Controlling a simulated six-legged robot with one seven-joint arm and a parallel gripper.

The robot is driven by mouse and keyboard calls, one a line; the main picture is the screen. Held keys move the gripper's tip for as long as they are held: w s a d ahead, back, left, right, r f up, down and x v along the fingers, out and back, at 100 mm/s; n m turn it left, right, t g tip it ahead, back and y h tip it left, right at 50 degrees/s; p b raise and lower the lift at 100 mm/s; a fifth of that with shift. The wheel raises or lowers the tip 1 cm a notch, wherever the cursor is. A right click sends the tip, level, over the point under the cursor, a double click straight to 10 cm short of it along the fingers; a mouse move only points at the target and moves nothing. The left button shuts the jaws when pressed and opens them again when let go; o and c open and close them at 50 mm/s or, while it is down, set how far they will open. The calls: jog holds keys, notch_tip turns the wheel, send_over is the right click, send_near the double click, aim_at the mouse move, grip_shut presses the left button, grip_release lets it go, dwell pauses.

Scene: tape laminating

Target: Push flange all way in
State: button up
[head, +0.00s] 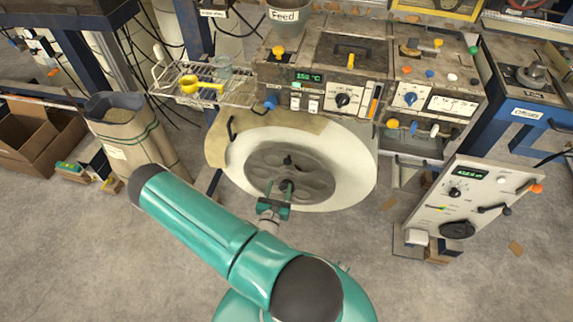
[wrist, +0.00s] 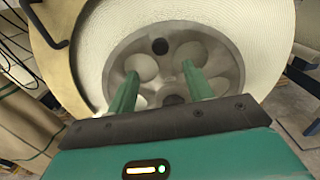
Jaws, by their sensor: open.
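The flange (head: 310,170) is a grey round disc with several round holes, set in the middle of a big white tape roll (head: 350,165). In the wrist view the flange (wrist: 215,58) faces me, with a dark knob near its top and a dark hub at its centre. My gripper (head: 280,187) is in front of the flange's lower part. In the wrist view the two green fingers of my gripper (wrist: 158,82) are apart, on either side of the dark hub, with nothing between them that I can see gripped. I cannot tell whether the fingertips touch the flange.
A worn control panel (head: 340,85) with knobs and levers stands above the roll. A wire rack (head: 205,82) holds a yellow scoop. A bag (head: 125,135) stands at left, and a tilted panel (head: 465,205) at right. The floor in front is mostly clear.

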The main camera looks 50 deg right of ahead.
aim_at(287, 163)
jog(key=x, duration=1.1)
jog(key=shift+w+d, duration=0.1)
